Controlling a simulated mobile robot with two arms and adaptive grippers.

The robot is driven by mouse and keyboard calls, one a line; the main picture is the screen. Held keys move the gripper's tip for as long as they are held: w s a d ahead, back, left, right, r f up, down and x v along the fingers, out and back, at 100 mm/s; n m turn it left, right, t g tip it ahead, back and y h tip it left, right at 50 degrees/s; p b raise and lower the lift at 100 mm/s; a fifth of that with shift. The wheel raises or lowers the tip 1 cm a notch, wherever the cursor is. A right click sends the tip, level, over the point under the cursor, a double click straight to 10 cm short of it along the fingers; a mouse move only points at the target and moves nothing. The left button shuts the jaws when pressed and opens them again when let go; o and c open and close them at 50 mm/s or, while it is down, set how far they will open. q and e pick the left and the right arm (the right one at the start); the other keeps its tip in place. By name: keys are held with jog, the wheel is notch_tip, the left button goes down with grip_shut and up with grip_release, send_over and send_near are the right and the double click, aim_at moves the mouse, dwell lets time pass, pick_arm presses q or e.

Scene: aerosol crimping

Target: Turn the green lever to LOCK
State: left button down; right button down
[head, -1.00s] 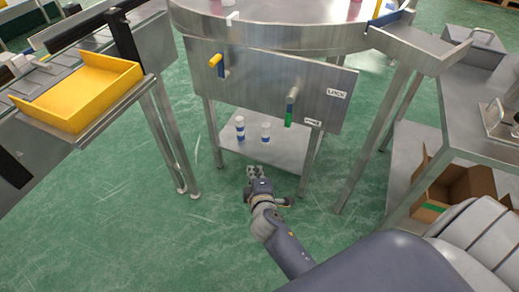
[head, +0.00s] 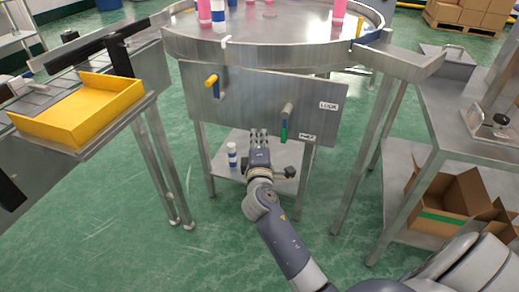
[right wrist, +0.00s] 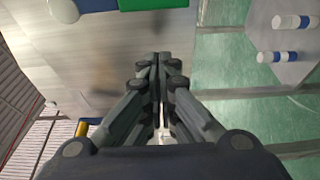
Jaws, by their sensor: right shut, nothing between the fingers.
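The green lever (head: 284,131) hangs from a grey pivot on the front panel (head: 245,98) of the round metal table. Its green end points down, beside the lower label (head: 307,137); the LOCK label (head: 328,106) is up and to the right. In the right wrist view the green grip (right wrist: 150,4) shows at the top edge. My right gripper (head: 259,133) is shut and empty, in front of the panel, a little left of the lever and apart from it. In the right wrist view its fingertips (right wrist: 162,57) are together. My left gripper is not in view.
A yellow-handled lever (head: 211,82) is on the panel's left. White-and-blue cans stand on the lower shelf, one visible in the head view (head: 232,155). A yellow tray (head: 80,108) is at left. A cardboard box (head: 447,203) sits on the right bench's shelf.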

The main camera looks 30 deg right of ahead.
aim_at(286, 124)
jog(key=s+d, duration=0.2)
jog(key=d, duration=0.1)
jog(key=shift+s, duration=0.15)
jog(key=shift+p, duration=0.35)
